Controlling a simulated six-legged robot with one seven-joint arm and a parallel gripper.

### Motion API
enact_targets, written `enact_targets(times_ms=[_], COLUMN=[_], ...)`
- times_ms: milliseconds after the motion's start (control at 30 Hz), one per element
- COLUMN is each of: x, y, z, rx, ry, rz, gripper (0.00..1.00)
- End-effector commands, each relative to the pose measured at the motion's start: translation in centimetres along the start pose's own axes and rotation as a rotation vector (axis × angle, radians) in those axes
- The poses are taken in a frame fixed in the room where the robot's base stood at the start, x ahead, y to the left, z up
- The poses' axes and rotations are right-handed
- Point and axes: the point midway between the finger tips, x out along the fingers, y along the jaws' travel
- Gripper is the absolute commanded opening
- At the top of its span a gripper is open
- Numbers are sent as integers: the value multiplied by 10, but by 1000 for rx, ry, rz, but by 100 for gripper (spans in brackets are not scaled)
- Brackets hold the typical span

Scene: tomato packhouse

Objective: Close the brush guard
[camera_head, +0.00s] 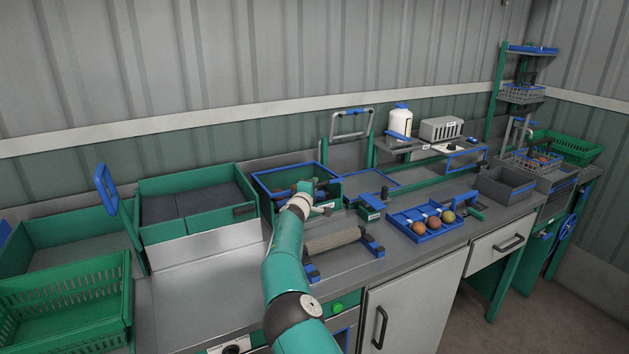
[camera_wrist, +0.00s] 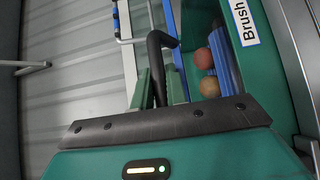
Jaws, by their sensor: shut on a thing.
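The brush guard is a green panel with a "Brush" label (camera_wrist: 268,62) at the right of the wrist view. A black bent handle (camera_wrist: 156,52) stands out beside it. My gripper (camera_wrist: 158,88) is shut on this handle, its green fingers on either side of it. In the head view my gripper (camera_head: 308,189) is at the green, blue-rimmed housing (camera_head: 262,183), and my arm hides part of the housing's front. The handle cannot be made out clearly there. A brush roller (camera_head: 333,240) lies uncovered in front, with blue end mounts.
A blue tray (camera_head: 402,228) with tomatoes lies to the right, near a grey bin (camera_head: 507,185). A white bottle (camera_head: 400,122) stands on a shelf behind. Green crates (camera_head: 70,300) fill the left. Two round tomatoes (camera_wrist: 208,86) show beside the panel in the wrist view.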

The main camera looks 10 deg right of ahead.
Motion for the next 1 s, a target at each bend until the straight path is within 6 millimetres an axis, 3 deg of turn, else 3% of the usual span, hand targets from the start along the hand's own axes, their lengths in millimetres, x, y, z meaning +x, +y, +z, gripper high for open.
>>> enact_targets(times_ms=[267,800,833,900,933,1000], x=[4,4,4,4,4,4], y=[-18,-25,-25,-25,-25,-24], z=[-3,-2,-2,-2,-2,-2], rx=[47,61,61,61,60,60], ry=[-2,-4,-4,-3,-3,-3], rz=[48,58,57,57,57,58], gripper=[0,0,16,30,36,36])
